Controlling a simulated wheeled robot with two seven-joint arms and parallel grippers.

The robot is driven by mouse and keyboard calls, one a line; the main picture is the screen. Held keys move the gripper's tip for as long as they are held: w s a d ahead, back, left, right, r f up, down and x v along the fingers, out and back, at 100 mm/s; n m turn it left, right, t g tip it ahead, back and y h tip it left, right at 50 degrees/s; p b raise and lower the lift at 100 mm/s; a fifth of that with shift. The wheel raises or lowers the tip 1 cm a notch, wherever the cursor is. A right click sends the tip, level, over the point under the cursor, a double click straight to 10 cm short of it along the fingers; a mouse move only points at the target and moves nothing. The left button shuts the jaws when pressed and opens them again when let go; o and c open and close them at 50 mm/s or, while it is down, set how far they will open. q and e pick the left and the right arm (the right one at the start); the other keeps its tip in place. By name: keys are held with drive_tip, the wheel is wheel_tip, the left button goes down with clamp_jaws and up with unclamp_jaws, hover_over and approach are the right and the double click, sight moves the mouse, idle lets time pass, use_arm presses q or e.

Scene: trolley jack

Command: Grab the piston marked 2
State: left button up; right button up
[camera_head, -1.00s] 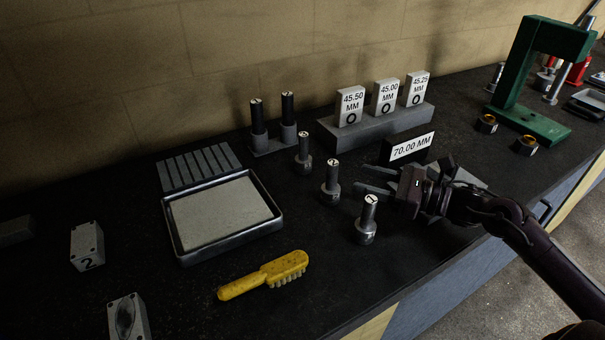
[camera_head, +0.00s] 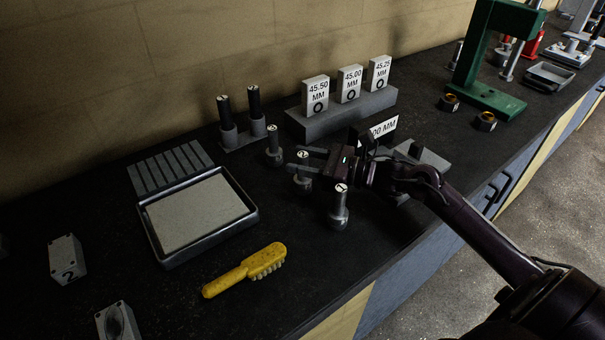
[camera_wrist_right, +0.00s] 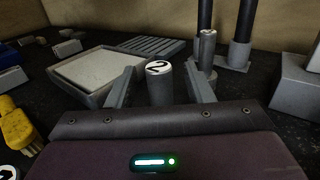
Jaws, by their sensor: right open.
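The piston marked 2 (camera_head: 302,185) stands upright on the dark bench, in the middle of a row of three. In the right wrist view the piston (camera_wrist_right: 160,88) shows its 2 on top and stands between my two fingers. My right gripper (camera_head: 299,160) is open around it, with a gap seen on both sides in the wrist view. One finger partly hides the piston in the head view. The piston marked 1 (camera_head: 338,212) stands in front, close to the gripper. Another piston (camera_head: 274,150) stands behind. My left gripper is not in view.
A rimmed tray (camera_head: 253,219) and a yellow brush (camera_head: 246,270) lie to the left. A 70.00 MM sign (camera_head: 385,128) is partly hidden behind my gripper. A green press frame (camera_head: 487,97) stands at the right.

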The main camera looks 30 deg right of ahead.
clamp_jaws()
idle(0.3)
drive_tip(key=shift+r, duration=0.1)
